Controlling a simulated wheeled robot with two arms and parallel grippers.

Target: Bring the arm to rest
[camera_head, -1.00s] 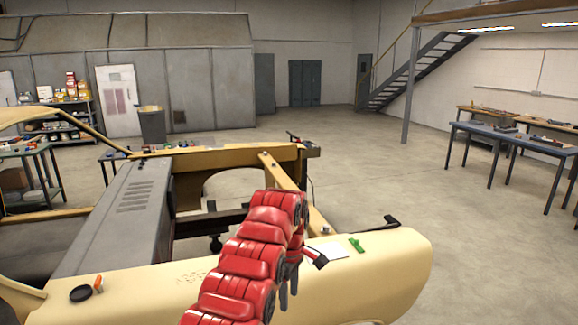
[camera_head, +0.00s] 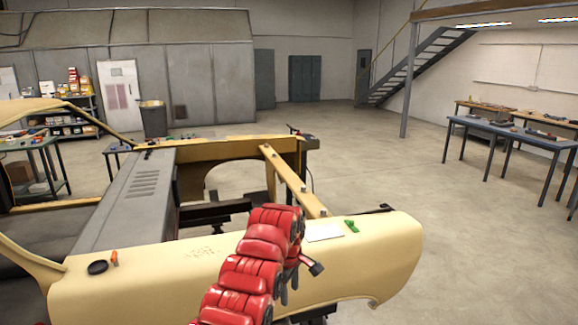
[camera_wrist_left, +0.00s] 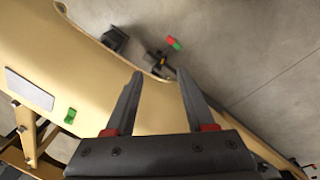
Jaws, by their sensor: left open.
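My left arm, in red segments, comes up from the bottom of the head view in front of the tan car shell's fender (camera_head: 200,262). Its gripper is mostly hidden behind the arm there. In the left wrist view my left gripper (camera_wrist_left: 160,76) has its two dark fingers spread apart, with nothing between them. The fingers show against the fender edge (camera_wrist_left: 75,50) and the concrete floor beyond; the gap to the fender cannot be told. My right gripper is not in view.
On the fender are a white sheet (camera_head: 325,231), a green item (camera_head: 351,226), a black round piece (camera_head: 98,267) and an orange item (camera_head: 114,258). A blue-topped table (camera_head: 510,131) stands at the right. Open floor (camera_head: 455,230) lies between.

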